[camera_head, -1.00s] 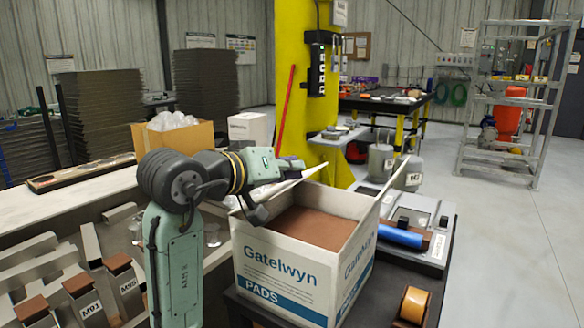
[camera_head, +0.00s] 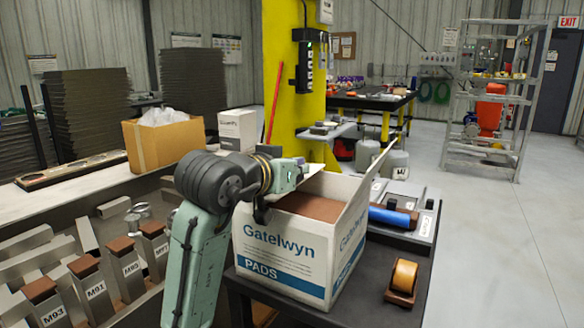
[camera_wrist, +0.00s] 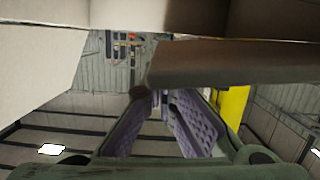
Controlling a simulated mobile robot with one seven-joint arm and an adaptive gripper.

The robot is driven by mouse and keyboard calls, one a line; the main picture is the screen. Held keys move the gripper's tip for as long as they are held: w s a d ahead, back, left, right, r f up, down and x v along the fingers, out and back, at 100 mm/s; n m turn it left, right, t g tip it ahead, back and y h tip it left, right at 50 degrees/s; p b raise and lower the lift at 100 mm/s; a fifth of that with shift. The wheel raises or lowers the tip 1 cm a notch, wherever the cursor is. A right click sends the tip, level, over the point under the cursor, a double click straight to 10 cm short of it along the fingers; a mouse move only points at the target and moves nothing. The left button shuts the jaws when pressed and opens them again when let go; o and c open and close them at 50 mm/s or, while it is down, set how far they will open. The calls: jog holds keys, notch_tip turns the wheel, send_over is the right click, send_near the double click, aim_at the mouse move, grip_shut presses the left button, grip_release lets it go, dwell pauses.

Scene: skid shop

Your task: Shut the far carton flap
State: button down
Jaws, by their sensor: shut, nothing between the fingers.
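The white Gatelwyn carton (camera_head: 283,252) stands on a dark bench top, with a brown surface inside (camera_head: 308,204). Its right flap (camera_head: 371,178) stands up and leans outward. A pale flap at the far side (camera_head: 320,156) shows only in part behind my gripper (camera_head: 303,169), so its angle is hard to tell. My gripper is over the carton's far left part, shut and empty. In the wrist view its purple-padded fingers (camera_wrist: 156,100) come together near a brown-grey panel edge; whether they touch it I cannot tell.
A tape roll on a holder (camera_head: 403,280) and a blue roll (camera_head: 390,216) lie right of the carton. An open brown box (camera_head: 165,147) and a white box (camera_head: 238,130) stand behind to the left. A yellow column (camera_head: 293,80) rises behind.

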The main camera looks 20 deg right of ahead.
jog(key=shift+s+d+f+m, duration=0.1)
jog(key=shift+f+m, duration=0.3)
jog(key=shift+f, duration=0.1)
dwell(0.3)
notch_tip(320, 180, up, 4)
jog(key=p, duration=0.3)
jog(key=shift+d+p, duration=0.1)
jog(key=shift+p, duration=0.2)
jog(key=b+v, duration=0.2)
jog(key=v, duration=0.8)
